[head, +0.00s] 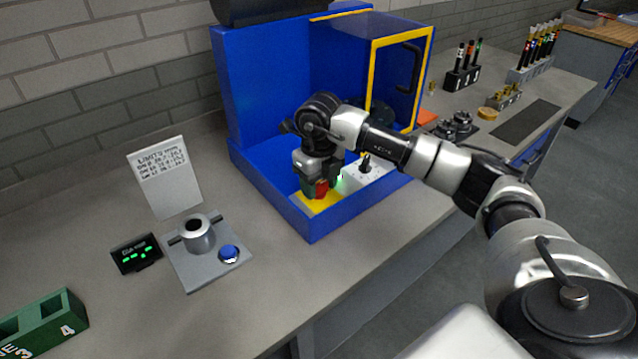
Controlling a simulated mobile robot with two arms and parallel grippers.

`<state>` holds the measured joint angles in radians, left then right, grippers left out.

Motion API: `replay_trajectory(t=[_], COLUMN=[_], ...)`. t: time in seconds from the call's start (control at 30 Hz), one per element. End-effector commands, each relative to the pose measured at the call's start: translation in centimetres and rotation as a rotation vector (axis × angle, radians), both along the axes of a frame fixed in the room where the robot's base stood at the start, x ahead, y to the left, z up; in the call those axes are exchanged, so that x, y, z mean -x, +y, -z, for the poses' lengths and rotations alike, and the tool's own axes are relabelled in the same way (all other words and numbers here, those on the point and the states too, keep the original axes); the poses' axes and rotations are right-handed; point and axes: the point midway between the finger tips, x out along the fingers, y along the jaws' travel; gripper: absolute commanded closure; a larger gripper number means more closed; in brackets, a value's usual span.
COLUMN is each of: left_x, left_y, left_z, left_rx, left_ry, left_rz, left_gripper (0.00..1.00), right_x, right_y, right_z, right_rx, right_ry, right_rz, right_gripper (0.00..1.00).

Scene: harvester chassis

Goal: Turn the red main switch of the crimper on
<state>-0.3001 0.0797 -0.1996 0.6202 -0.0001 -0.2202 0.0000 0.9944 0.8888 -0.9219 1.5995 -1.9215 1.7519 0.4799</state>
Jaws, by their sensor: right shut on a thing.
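The crimper is a blue machine (262,95) standing on the grey bench, open at the front. Its red main switch (321,188) sits on a yellow plate (312,204) low inside the machine. My right gripper (317,186) points down into the machine and is shut on the red switch. The gripper hides most of the switch, so I cannot tell how far it is turned. A small green light (340,181) shows just right of the gripper. My left gripper is not in view.
A yellow-framed clear door (402,80) stands at the machine's right. A white panel with a black knob (365,166) is beside the gripper. A grey fixture with a blue button (229,253), a small display (136,254) and a green block (45,322) stand to the left.

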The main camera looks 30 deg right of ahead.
Motion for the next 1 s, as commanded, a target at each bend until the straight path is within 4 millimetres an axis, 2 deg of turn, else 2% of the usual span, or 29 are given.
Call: replay_trajectory(t=[0.5, 0.53, 0.7, 1.0], left_x=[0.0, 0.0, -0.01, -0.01], left_y=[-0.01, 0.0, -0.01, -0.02], left_z=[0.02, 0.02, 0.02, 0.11], left_rx=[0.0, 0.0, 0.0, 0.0], left_ry=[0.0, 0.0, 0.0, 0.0], left_rz=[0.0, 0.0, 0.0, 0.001], left_gripper=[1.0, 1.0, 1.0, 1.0], right_x=[-0.11, -0.11, -0.08, -0.06], right_y=[-0.09, -0.09, -0.06, -0.02], right_z=[-0.22, -0.22, -0.16, -0.3], right_rx=[0.001, 0.001, 0.001, 0.0], right_ry=[-0.006, -0.006, -0.004, -0.003], right_rz=[0.024, 0.024, 0.022, 0.02], right_gripper=[0.75, 0.5, 0.26, 0.26])
